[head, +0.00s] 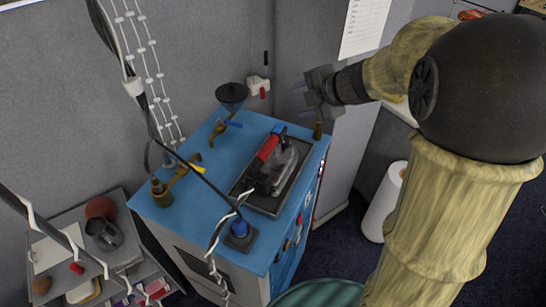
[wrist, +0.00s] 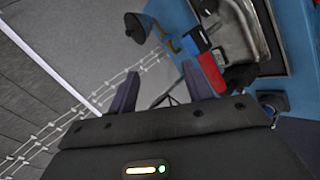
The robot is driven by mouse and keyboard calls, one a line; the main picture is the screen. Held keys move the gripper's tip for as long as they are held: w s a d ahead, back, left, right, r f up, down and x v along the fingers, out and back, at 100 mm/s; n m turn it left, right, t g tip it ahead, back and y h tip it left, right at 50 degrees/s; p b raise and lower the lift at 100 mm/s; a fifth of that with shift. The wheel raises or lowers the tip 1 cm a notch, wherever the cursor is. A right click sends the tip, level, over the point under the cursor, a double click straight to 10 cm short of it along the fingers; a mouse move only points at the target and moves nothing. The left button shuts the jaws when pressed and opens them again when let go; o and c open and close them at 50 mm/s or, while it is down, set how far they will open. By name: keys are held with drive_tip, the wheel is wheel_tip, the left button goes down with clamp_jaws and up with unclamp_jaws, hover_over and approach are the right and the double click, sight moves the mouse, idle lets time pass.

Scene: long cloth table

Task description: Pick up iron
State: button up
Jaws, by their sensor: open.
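The iron (head: 275,164) has a red and dark handle and a grey body. It rests in a dark tray (head: 291,190) on top of the blue cabinet (head: 245,151). In the wrist view the iron (wrist: 206,66) shows at the upper right, its red and blue end nearest my fingers. My gripper (head: 298,98) is open and empty, above and behind the cabinet's far right corner in the head view. In the wrist view both fingers of my gripper (wrist: 156,90) stand apart with nothing between them. My gripper is apart from the iron.
Brass fittings (head: 184,178) and a dark funnel (head: 232,95) stand on the cabinet. Hanging cables (head: 150,80) are at the left. A shelf (head: 85,235) with a mug stands lower left. A white roll (head: 384,203) stands at the right.

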sight(273, 137)
drive_tip(key=s+n+g, duration=0.1)
drive_tip(key=n, duration=0.1)
drive_tip(key=s+r+n+g+p, duration=0.1)
drive_tip(key=n+g, duration=0.1)
drive_tip(key=s+d+n+g+p, duration=0.1)
drive_tip(key=s+n, duration=0.1)
drive_tip(key=shift+r+h, duration=0.15)
drive_tip(key=shift+h, duration=0.25)
drive_tip(key=p+x, duration=0.1)
drive_tip(key=x, duration=1.1)
drive_tip(key=shift+s+f+p, duration=0.1)
drive_tip(key=shift+f+p, duration=0.1)
drive_tip(key=shift+p, duration=0.2)
drive_tip(key=shift+s, duration=0.1)
